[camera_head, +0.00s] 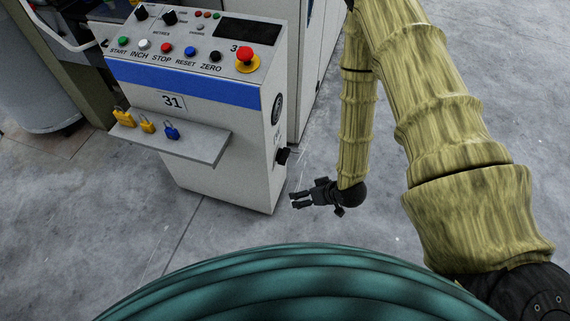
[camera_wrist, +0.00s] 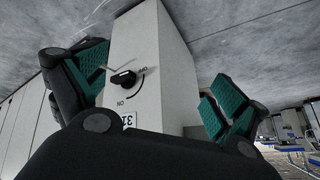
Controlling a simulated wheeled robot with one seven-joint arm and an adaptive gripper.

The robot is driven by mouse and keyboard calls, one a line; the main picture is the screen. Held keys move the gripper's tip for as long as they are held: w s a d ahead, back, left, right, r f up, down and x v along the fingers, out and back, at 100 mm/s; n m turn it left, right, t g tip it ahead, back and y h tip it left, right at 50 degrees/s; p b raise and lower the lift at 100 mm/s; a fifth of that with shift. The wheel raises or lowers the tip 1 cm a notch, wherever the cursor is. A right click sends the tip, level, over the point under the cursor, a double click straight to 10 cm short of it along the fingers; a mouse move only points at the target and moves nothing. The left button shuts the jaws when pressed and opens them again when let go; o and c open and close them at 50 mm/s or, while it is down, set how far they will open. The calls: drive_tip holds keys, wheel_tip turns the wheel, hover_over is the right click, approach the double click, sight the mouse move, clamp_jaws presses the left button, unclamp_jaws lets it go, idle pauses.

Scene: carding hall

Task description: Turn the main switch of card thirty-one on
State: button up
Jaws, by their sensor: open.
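The console of card thirty-one (camera_head: 232,160) is a white cabinet with a blue stripe and a "31" label. Its main switch (camera_head: 283,155) is a black knob on the narrow right side face. In the wrist view the switch (camera_wrist: 123,79) shows as a black handle lying roughly crosswise, with a curved mark and lettering beside it; the lettering looks upside down, one word seemingly ON. Which mark the handle points to is unclear. My gripper (camera_head: 297,200) is open and empty, low and to the right of the cabinet, apart from the switch. Its green-padded fingers (camera_wrist: 158,88) frame the cabinet side.
A shelf (camera_head: 200,146) with yellow and blue padlocks (camera_head: 147,124) juts from the console front. The sloped top has buttons and a red emergency stop (camera_head: 246,58) on yellow. A grey drum (camera_head: 38,80) stands left. The grey floor (camera_head: 340,220) around my gripper is clear.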

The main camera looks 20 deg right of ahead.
drive_tip(key=w+d+f+n+t+y+b, duration=0.1)
drive_tip(key=w+f+n+t+y+b, duration=0.1)
drive_tip(key=w+f+b, duration=0.35)
drive_tip(key=w+d+f+n+t+y+b, duration=0.1)
drive_tip(key=w+f+t+y+b, duration=0.1)
drive_tip(key=w+b, duration=0.7)
drive_tip(key=n+y+b, duration=0.6)
drive_tip(key=y+b, duration=0.1)
drive_tip(key=b, duration=1.1)
approach(288, 156)
drive_tip(key=b+x, duration=0.4)
drive_tip(key=x, duration=0.6)
drive_tip(key=shift+w+f, duration=0.1)
drive_tip(key=shift+f, duration=0.05)
drive_tip(key=shift+w+a+b, duration=0.3)
drive_tip(key=shift+w+a, duration=0.1)
drive_tip(key=shift+a, duration=0.15)
drive_tip(key=c, duration=1)
